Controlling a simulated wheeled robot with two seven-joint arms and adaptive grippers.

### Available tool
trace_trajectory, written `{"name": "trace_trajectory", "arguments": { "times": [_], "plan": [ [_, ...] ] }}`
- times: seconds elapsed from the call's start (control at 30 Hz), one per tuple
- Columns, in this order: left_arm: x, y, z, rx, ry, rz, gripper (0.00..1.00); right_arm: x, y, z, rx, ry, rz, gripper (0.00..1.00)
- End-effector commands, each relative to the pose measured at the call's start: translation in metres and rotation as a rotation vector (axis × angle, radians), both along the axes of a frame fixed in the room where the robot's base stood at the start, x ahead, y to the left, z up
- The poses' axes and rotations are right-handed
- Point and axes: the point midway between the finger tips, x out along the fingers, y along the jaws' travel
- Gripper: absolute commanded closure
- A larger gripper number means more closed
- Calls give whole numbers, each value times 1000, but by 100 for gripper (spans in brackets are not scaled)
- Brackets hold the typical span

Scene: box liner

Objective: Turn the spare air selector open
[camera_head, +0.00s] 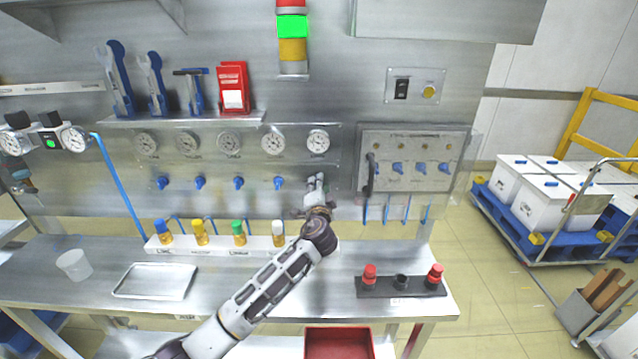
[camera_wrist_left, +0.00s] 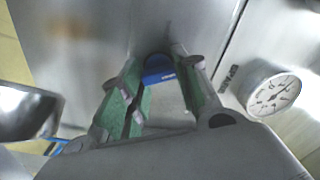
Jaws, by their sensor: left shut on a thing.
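My left gripper (camera_head: 316,188) is at the wall panel, below the rightmost gauge (camera_head: 318,141) of the row. In the left wrist view its green-padded fingers (camera_wrist_left: 158,78) are shut on a blue selector handle (camera_wrist_left: 158,66), whose tip shows between them. In the head view the gripper hides this selector, and its exact turn angle cannot be told. The gauge also shows in the left wrist view (camera_wrist_left: 272,94). My right gripper is not in view.
Several other blue selectors (camera_head: 239,183) sit in a row to the left. A valve box (camera_head: 410,150) with a dark handle is close on the right. A white rack with colored caps (camera_head: 217,245) stands below on the bench. A tray (camera_head: 155,281) lies at left.

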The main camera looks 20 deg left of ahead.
Motion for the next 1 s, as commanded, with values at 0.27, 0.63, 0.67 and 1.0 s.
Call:
{"name": "trace_trajectory", "arguments": {
  "times": [0.27, 0.63, 0.67, 1.0],
  "plan": [
    [0, -1, 0, 244, 73, -1, 92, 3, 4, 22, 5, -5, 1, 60],
    [0, -1, -3, 451, 132, -2, 92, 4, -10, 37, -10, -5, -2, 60],
    [0, -1, -3, 460, 135, -2, 92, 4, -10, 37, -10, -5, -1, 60],
    [0, -1, -4, 490, 144, -2, 92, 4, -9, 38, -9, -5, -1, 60]
  ]
}}
